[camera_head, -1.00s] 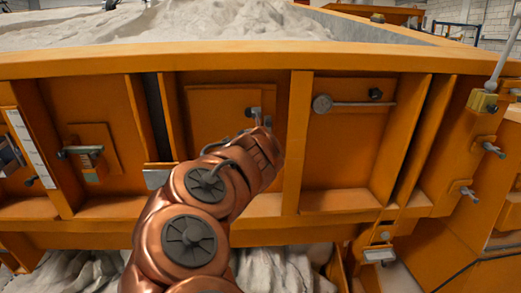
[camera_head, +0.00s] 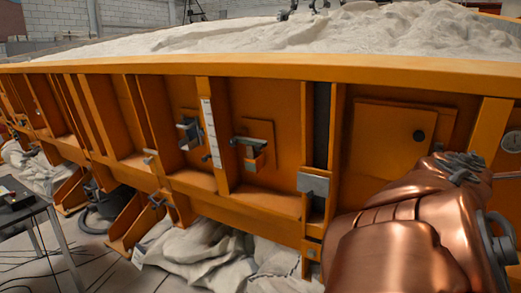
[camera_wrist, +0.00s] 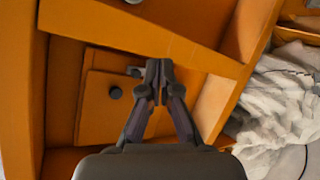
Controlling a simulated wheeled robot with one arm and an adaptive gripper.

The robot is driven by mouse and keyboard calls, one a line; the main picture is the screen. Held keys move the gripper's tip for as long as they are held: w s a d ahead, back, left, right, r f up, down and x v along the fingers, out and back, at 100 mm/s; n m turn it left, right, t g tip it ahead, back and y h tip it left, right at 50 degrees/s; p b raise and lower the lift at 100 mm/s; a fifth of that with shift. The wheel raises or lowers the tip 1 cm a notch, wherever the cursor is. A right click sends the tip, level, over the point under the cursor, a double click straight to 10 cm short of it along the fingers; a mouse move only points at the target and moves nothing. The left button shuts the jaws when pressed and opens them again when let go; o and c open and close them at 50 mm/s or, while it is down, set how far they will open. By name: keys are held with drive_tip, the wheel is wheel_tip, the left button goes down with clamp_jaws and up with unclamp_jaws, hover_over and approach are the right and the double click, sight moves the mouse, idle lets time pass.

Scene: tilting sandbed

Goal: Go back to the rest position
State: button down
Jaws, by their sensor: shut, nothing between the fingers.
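My copper-coloured arm fills the lower right of the head view, in front of the orange sandbed wall. My gripper (camera_wrist: 158,72) is in the wrist view with its dark fingers together, shut and empty. The fingertips show in front of an orange wall panel (camera_wrist: 92,120), beside a small latch-like part (camera_wrist: 134,71) and a dark round knob (camera_wrist: 115,93). I cannot tell the gap between the fingertips and the wall. In the head view the fingers are hard to make out, mostly hidden behind the arm.
The orange sandbed (camera_head: 230,66) holds pale sand (camera_head: 300,38). Its ribbed wall carries protruding clamps (camera_head: 252,150) and a grey bracket (camera_head: 314,184). Pale sacks (camera_head: 210,255) lie below. A table (camera_head: 22,212) stands at the left, with cables on the floor nearby.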

drive_tip(key=s+a+f+m+g+y, duration=0.3)
drive_tip(key=s+a+f+m, duration=0.25)
drive_tip(key=f, duration=0.35)
drive_tip(key=s+a+f+m+g+y, duration=0.35)
drive_tip(key=s+a+f, duration=0.25)
drive_tip(key=f, duration=0.4)
drive_tip(key=s+a+f+m+g+y, duration=0.1)
drive_tip(key=s+a+f+g+y, duration=0.1)
drive_tip(key=s+a, duration=0.5)
drive_tip(key=s+a+f+m+g+y, duration=0.2)
drive_tip(key=s+a+f+y, duration=0.2)
drive_tip(key=a, duration=0.7)
drive_tip(key=s+f, duration=0.2)
drive_tip(key=s, duration=0.1)
drive_tip(key=shift+a+p, duration=0.3)
drive_tip(key=shift+p, duration=0.05)
